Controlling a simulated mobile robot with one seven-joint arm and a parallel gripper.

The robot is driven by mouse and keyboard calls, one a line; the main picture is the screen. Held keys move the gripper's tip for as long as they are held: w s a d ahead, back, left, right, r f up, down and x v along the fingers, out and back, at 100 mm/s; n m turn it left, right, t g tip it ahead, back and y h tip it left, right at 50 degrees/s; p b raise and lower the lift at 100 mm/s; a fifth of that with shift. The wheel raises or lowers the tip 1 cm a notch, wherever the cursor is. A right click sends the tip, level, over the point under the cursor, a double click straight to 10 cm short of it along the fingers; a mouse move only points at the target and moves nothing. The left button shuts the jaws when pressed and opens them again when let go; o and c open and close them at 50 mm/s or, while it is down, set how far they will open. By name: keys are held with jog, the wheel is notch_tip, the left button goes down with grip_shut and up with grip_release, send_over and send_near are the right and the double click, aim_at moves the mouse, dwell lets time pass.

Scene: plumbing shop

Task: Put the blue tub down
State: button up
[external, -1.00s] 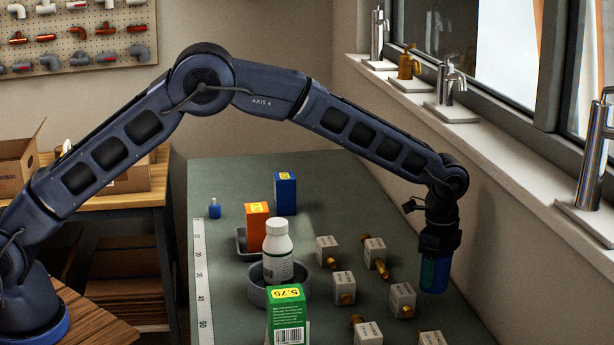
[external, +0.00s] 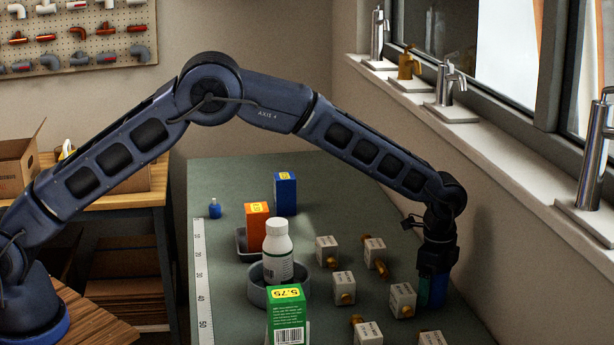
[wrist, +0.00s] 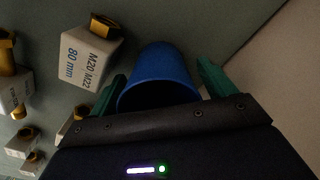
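The blue tub (wrist: 160,68) is upright between the two green fingers of my gripper (wrist: 163,78), its dark open mouth toward the wrist camera. The fingers lie along its sides, the left one close against it; exact contact on the right is hard to see. In the external view, my gripper (external: 434,282) points straight down at the right side of the green table (external: 230,180). The tub (external: 438,291) shows between the fingers, low at the table top. Whether its base touches the table is not clear.
Several white blocks with brass fittings, one a labelled block (wrist: 88,50), stand just left of the tub. A white bottle (external: 278,246) in a grey dish, a green box (external: 289,312), an orange box (external: 257,220) and a blue box (external: 285,193) stand farther left. The wall is close on the right.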

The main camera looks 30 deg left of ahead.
jog(key=shift+r, duration=0.1)
notch_tip(320, 180, up, 12)
dwell(0.5)
jog(key=w+a+r+n, duration=0.2)
jog(key=a+r+n, duration=0.2)
jog(key=a+r, duration=1.2)
jog(key=s+a+r+n+t, duration=0.1)
jog(key=s+a+r+n, duration=0.2)
jog(key=a, duration=0.9)
jog(key=s+a+r+n+t, duration=0.1)
jog(key=s+a+r, duration=0.35)
jog(key=a, duration=0.85)
jog(key=s+a+r+n+t, duration=0.1)
jog(key=s+a+n, duration=0.2)
jog(key=s+a, duration=0.45)
jog(key=s+a+r+n, duration=0.2)
jog(key=s+a, duration=0.4)
jog(key=a, duration=0.3)
jog(key=s+a+f+n, duration=0.2)
jog(key=s+a+f, duration=0.1)
jog(key=s, duration=0.5)
jog(key=s+a+f+n+t, duration=0.1)
jog(key=s+a+f+n, duration=0.2)
jog(key=s+a, duration=0.3)
jog(key=shift+s+a+f+t, duration=0.3)
jog(key=shift+s+f, duration=0.4)
jog(key=shift+s, duration=0.6)
